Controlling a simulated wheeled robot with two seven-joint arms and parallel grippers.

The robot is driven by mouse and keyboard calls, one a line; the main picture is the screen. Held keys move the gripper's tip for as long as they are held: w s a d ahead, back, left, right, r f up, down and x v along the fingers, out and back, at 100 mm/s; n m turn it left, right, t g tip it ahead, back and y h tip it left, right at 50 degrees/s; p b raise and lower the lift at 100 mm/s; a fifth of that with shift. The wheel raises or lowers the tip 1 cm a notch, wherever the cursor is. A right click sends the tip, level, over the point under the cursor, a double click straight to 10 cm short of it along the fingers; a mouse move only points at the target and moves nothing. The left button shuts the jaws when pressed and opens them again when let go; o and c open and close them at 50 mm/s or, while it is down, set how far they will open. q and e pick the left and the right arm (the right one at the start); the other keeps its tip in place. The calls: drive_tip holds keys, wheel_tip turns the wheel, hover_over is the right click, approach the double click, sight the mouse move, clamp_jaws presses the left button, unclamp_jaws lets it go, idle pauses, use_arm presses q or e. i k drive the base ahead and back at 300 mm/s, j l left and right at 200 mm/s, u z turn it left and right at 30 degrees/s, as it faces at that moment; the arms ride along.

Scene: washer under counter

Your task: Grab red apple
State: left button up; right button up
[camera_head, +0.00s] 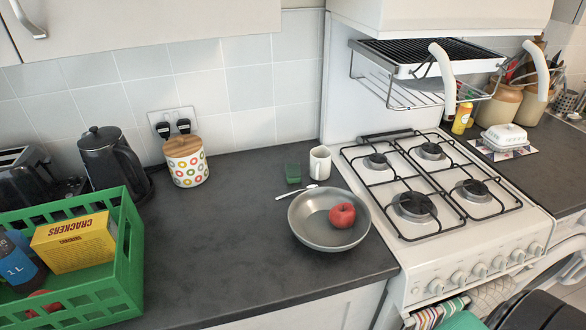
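A red apple (342,215) sits in a round grey metal pan (305,232) on the dark counter, left of the stove. The apple rests toward the right side of the pan, and its upper side is uncovered. Another red thing (42,301) is partly visible low in the green crate (134,262); the crate's wall hides much of it, so I cannot tell what it is. Neither of my grippers is in view.
The crate also holds a yellow crackers box (75,243) and a dark bottle (18,262). A gas stove (440,235) adjoins the counter. Counter between crate and pan is clear.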

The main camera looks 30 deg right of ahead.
sight(342, 215)
drive_tip(key=z, duration=1.3)
